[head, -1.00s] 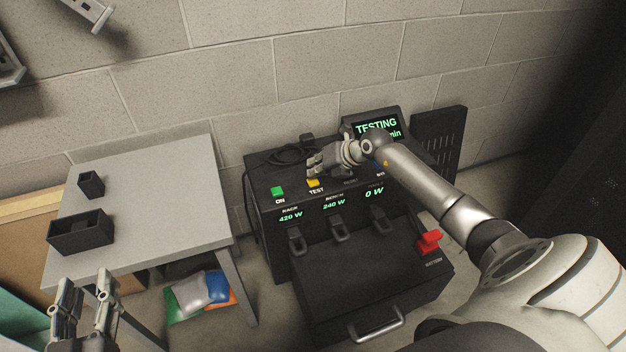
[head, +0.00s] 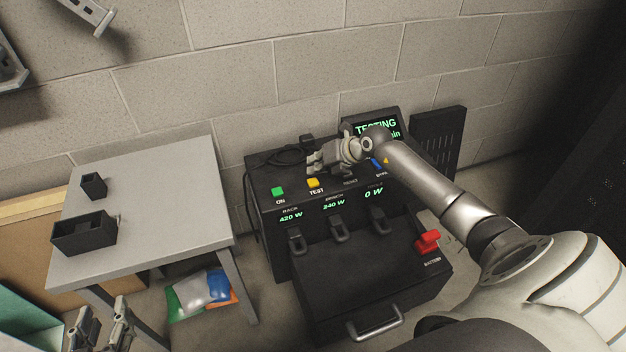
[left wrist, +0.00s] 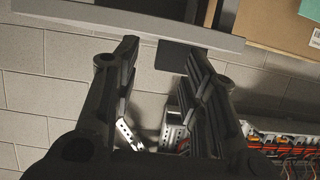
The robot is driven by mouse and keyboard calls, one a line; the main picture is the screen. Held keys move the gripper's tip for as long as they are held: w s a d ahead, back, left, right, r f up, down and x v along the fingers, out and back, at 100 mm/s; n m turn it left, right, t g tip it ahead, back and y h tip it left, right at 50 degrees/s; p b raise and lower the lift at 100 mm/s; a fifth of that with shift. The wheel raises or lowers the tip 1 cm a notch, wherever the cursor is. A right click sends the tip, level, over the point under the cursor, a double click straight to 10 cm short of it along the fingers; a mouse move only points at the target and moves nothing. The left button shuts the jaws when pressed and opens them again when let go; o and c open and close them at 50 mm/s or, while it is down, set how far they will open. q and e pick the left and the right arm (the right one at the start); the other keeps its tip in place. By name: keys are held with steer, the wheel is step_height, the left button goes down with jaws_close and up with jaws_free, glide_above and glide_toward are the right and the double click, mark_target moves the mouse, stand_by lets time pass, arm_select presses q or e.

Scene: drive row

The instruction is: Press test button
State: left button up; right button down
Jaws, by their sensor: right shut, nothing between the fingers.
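The yellow TEST button (head: 313,183) is on the top front of the black power unit (head: 262,207), right of the green ON button (head: 277,191). The unit's screen (head: 377,127) reads TESTING, partly hidden by my right arm. My right gripper (head: 314,164) is shut and empty, just behind and above the TEST button; the button shows clear of it. My left gripper (head: 103,318) is open and empty at the lower left, in front of the grey table; it also shows in the left wrist view (left wrist: 160,60).
The grey table (head: 165,205) on the left carries two black open boxes (head: 84,233). Coloured bags (head: 200,292) lie beneath it. A red battery switch (head: 428,242) and a blue button (head: 376,164) are on the unit. A block wall stands behind.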

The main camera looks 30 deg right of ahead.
mark_target(315, 179)
steer(key=shift+r+p, duration=0.65)
steer(key=shift+r, duration=0.05)
steer(key=shift+r+p, duration=0.3)
steer(key=shift+r, duration=0.2)
arm_select(q)
steer(key=s+a+f+g+y+p, duration=0.1)
steer(key=s+a+f+g, duration=0.1)
steer(key=s+f+g, duration=0.3)
steer(key=s+a+f+g+y, duration=0.1)
steer(key=s+a+f+g, duration=0.2)
steer(key=s, duration=0.7)
steer(key=shift+a+f+n+g+y+p, duration=0.2)
steer(key=shift+f+n+g+y+p, duration=0.15)
steer(key=shift+f+g, duration=0.65)
arm_select(e)
steer(key=shift+r, duration=0.7)
